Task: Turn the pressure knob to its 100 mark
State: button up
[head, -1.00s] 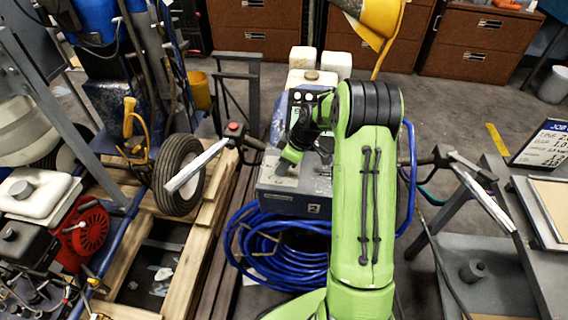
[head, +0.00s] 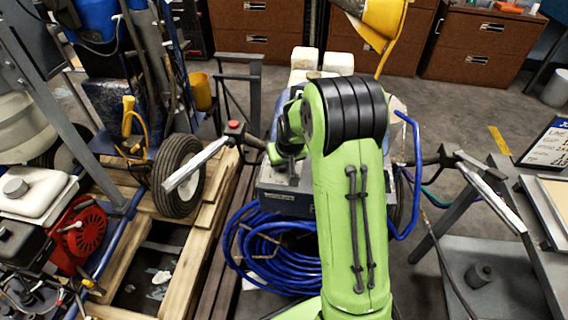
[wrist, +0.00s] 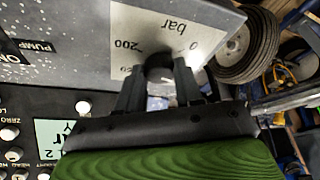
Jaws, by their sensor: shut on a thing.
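The pressure knob (wrist: 158,62) is a small dark knob on a pale dial plate (wrist: 122,28) in the wrist view. The plate carries the marks 0 and 200 and the word bar, seen upside down. My gripper (wrist: 160,74) is shut on the knob, with one dark finger on each side. The 100 mark and the knob's pointer are hidden or not readable. In the head view, my green arm covers most of the striper (head: 285,203) and hides the knob and the fingertips.
In the wrist view, a dark panel with white buttons (wrist: 83,107) lies at lower left, beside a PUMP label (wrist: 33,46). In the head view, a coiled blue hose (head: 270,250) lies below the striper. Handlebars (head: 197,165) reach out on both sides. A pallet (head: 190,250) stands left.

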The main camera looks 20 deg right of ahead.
jog(key=m, duration=0.2)
jog(key=m+h, duration=0.1)
jog(key=m, duration=0.1)
jog(key=m+g+h, duration=0.1)
jog(key=m, duration=0.1)
jog(key=shift+w+a, duration=0.1)
jog(key=shift+a, duration=0.2)
jog(key=m+g, duration=0.1)
jog(key=m, duration=0.2)
jog(key=m+h, duration=0.1)
jog(key=m, duration=0.1)
jog(key=shift+w+a+m+g+p, duration=0.1)
jog(key=shift+w+m+g+p, duration=0.05)
jog(key=shift+m+g+p, duration=0.25)
jog(key=o, duration=1)
jog(key=shift+o, duration=0.2)
jog(key=shift+h, duration=0.3)
jog(key=p+v, duration=0.4)
jog(key=v, duration=1.1)
jog(key=shift+r+p, duration=0.35)
